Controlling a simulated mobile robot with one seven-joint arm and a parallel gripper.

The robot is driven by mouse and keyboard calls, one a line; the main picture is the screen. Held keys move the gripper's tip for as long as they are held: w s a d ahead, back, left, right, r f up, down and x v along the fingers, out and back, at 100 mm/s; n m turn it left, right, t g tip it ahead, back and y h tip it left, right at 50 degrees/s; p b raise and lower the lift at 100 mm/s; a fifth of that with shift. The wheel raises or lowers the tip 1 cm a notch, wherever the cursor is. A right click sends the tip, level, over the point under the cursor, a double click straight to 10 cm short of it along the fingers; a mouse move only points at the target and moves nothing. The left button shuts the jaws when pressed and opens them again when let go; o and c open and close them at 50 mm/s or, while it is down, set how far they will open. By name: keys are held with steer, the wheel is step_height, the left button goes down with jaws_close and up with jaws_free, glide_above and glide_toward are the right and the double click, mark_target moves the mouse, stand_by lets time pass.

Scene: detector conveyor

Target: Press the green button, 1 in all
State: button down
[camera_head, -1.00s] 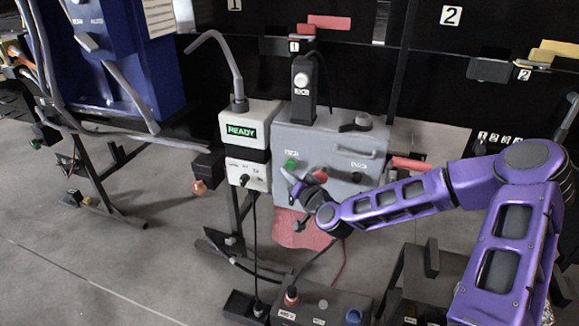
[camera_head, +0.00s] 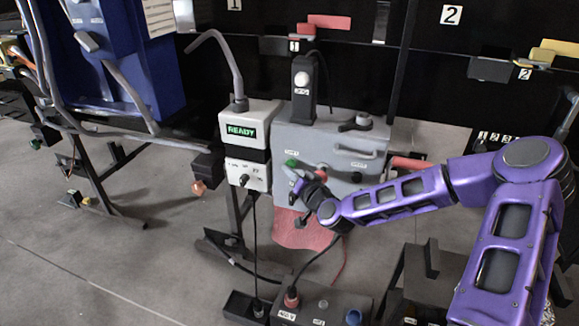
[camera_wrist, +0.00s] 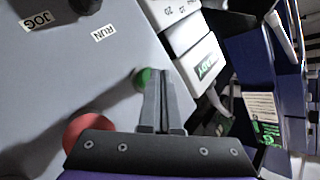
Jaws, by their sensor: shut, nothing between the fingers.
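The green button (camera_head: 291,162) sits on the front of the grey control box (camera_head: 352,190), near its upper left. It also shows in the wrist view (camera_wrist: 143,78), just left of my fingertips and partly covered by them. My gripper (camera_head: 289,172) is shut and empty, its tips just below the button in the head view. The shut fingers show in the wrist view (camera_wrist: 160,74), pointing toward the panel. I cannot tell whether the tips touch the button.
A red button (camera_wrist: 87,132) is close to my gripper in the wrist view. A white unit (camera_head: 250,120) with a READY display stands left of the grey box. A red cloth (camera_head: 300,235) hangs below. A low box (camera_head: 320,305) with cables sits in front.

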steer(key=shift+w+d, duration=0.2)
steer(key=shift+w, duration=0.15)
stand_by(0.5)
steer(key=shift+s+a, duration=0.35)
steer(key=shift+s, duration=0.5)
steer(key=shift+s, duration=0.1)
steer(key=shift+s+a, duration=0.35)
steer(key=shift+s, duration=0.4)
steer(key=shift+s+a, duration=0.3)
steer(key=shift+s, duration=0.45)
steer(key=shift+s+a, duration=0.35)
steer(key=shift+s, duration=0.4)
